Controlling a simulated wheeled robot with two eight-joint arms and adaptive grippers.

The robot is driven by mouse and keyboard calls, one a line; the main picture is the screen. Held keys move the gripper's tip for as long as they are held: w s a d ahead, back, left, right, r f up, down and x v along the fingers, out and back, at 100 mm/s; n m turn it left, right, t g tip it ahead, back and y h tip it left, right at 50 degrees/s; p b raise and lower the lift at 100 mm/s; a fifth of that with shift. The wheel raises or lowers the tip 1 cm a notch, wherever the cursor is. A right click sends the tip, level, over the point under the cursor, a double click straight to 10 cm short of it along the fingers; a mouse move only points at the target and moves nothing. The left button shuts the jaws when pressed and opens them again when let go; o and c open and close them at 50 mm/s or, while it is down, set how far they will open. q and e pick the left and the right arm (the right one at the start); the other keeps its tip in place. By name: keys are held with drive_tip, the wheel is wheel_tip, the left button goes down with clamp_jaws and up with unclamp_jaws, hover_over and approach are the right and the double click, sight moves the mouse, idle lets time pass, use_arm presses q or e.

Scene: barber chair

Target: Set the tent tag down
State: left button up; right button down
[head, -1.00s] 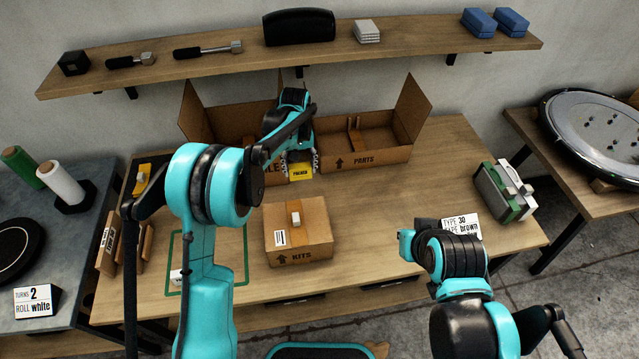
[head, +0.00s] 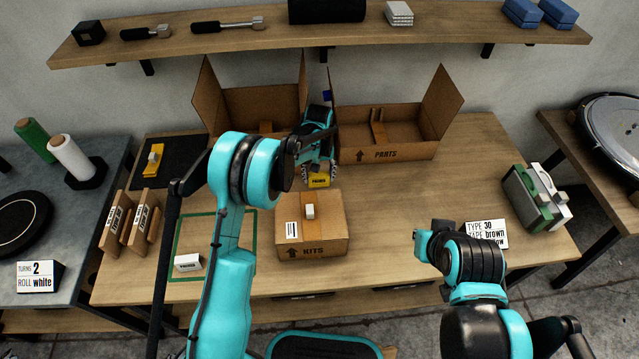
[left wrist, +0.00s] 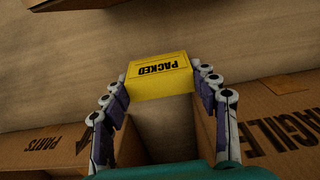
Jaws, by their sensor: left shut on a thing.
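The tent tag (head: 319,181) is a small yellow folded piece; in the left wrist view the tag (left wrist: 160,72) shows the word PACKED, upside down. My left gripper (head: 319,172) is shut on it, with a finger at each side. In the head view it is just behind the closed KITS box (head: 312,245), in front of the gap between the two open boxes. I cannot tell whether the tag touches the table. My right arm is at the lower right; its fingers are not in view.
An open PARTS box (head: 395,152) and another open box (head: 235,128) stand at the back. A green-and-white case (head: 537,197) stands right. The table right of the KITS box is mostly clear.

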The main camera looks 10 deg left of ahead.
sight(319, 181)
use_arm(q)
drive_tip(key=shift+f+b, duration=0.35)
drive_tip(key=shift+f, duration=1.2)
drive_tip(key=shift+f, duration=0.1)
drive_tip(key=o, duration=0.8)
drive_tip(key=shift+o, duration=0.2)
